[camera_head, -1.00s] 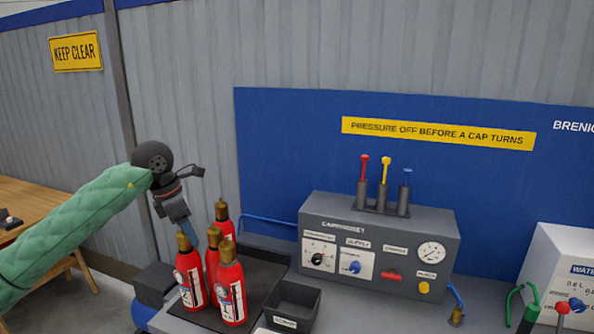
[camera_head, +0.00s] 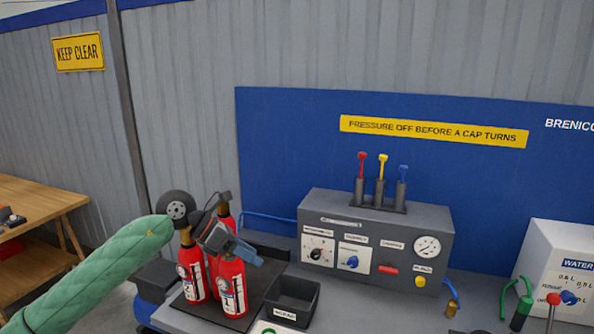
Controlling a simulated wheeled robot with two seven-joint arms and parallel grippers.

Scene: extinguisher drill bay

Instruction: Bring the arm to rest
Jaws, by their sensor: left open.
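My left arm in its green quilted sleeve (camera_head: 110,265) comes in from the lower left. My left gripper (camera_head: 250,256) is open, with its blue-grey fingers pointing right and slightly down. It overlaps the upper part of the red extinguishers in view and hides their tops in part. I see no extinguisher held in it, and cannot tell if it touches one. The front extinguisher (camera_head: 233,290) and the left one (camera_head: 190,270) stand upright on a dark mat (camera_head: 262,275). Another extinguisher (camera_head: 226,210) stands behind them, mostly hidden. My right gripper is not in view.
A black open bin (camera_head: 293,298) stands right of the extinguishers. Behind it is a grey control box (camera_head: 378,240) with three coloured levers on top. A white water unit (camera_head: 560,265) is at the right. A wooden table (camera_head: 40,200) stands at the left.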

